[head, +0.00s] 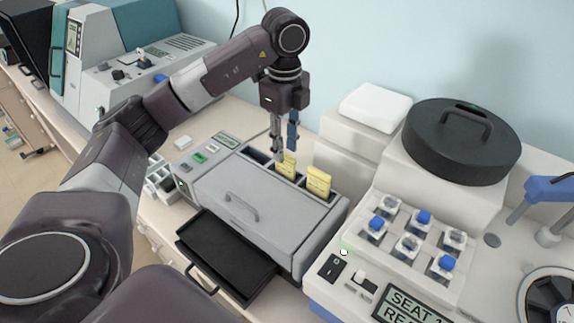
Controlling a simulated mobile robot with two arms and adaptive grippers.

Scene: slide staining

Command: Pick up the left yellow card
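The left yellow card (286,167) stands upright in a slot at the back of the grey staining machine, its upper part showing above the slot. A second yellow card (319,182) stands in a slot to its right. My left gripper (286,152) points down from above, with its fingertips at the top of the left card. Its two fingers look apart, with a gap between them. The fingertips partly cover the card's top edge, and I cannot tell whether they touch it. My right gripper is not in view.
The grey machine (250,205) has a lid with a handle and a black tray (226,257) pulled out in front. To the right stands a white machine with several blue- and white-capped pieces and a round black lid (462,140). A white box (375,107) is behind.

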